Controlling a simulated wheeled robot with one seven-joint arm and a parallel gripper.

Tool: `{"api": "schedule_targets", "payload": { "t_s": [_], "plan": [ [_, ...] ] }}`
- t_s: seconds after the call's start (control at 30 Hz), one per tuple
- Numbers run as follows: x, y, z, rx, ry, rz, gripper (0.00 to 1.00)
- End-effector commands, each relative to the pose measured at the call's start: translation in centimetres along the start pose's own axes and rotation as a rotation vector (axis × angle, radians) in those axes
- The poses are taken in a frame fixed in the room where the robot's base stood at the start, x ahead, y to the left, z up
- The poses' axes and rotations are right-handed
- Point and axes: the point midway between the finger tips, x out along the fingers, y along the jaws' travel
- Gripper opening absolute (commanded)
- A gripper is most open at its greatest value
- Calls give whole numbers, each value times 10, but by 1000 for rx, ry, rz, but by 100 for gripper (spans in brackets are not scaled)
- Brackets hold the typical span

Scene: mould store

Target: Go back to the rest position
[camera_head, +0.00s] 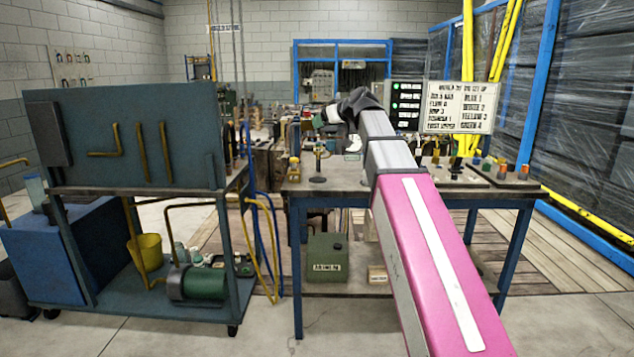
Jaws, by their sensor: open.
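My arm reaches from the lower right over the workbench (345,190), with its pink link in front and grey links beyond. The dark wrist bends to the left at the far end. My gripper (325,118) is small and partly hidden by the wrist, above the back part of the bench. It is open, and I see nothing held in it. The fine shape of its fingers is too small to make out.
A blue-green wheeled cart (130,130) with pipes and a green motor (197,284) stands left. Small coloured parts sit on a tray (508,181) at the bench's right. A sign board (460,107) stands behind.

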Motion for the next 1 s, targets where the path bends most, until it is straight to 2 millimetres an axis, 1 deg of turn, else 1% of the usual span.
{"api": "schedule_targets", "payload": {
  "t_s": [0.03, 0.17, 0.27, 0.37, 0.47, 0.57, 0.6, 0.67, 0.7, 0.73, 0.77, 0.8, 0.87, 0.9, 0.97, 1.0],
  "plan": [
    [2, 1, 8, 8, -11, 1, 62],
    [8, 4, 28, 30, -42, 9, 62],
    [14, 6, 49, 54, -74, 16, 62],
    [20, 9, 75, 81, -112, 26, 62],
    [27, 12, 106, 114, -159, 39, 62],
    [34, 15, 149, 160, -225, 57, 62],
    [37, 16, 168, 180, -255, 66, 62],
    [40, 17, 199, 212, -301, 81, 62],
    [42, 17, 218, 234, -331, 92, 62],
    [43, 17, 233, 249, -354, 99, 62],
    [44, 17, 248, 265, -377, 107, 62],
    [45, 17, 268, 285, -408, 117, 62],
    [45, 16, 297, 315, -454, 134, 62],
    [45, 15, 316, 334, -484, 146, 62],
    [43, 13, 344, 363, -529, 165, 62],
    [42, 11, 363, 383, -560, 176, 62]
  ]
}}
